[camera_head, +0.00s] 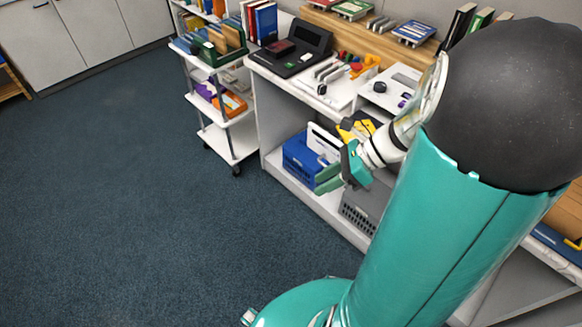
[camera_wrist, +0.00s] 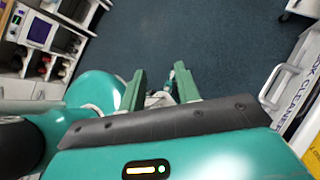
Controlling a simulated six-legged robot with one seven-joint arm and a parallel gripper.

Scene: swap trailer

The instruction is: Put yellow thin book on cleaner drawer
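My gripper (camera_head: 329,180) is in front of the lower shelf of the white counter, next to the blue crate. In the wrist view (camera_wrist: 160,85) its two green fingers are apart, with floor and part of my own body showing between them and nothing held. A white drawer front with a handle (camera_wrist: 271,84) is at the right of the wrist view, with lettering ending in "CLEANER" (camera_wrist: 288,92) beside it. It is cut off by the frame edge. I cannot clearly pick out the yellow thin book; a small yellow surface (camera_wrist: 314,158) shows at the lower right edge.
A blue crate (camera_head: 298,160) and a grey crate (camera_head: 358,216) stand on the lower shelf. A white cart (camera_head: 238,140) with a green bin (camera_head: 206,52) stands left of the counter. Books (camera_head: 265,23) stand upright behind. The carpet (camera_head: 140,190) at left is clear.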

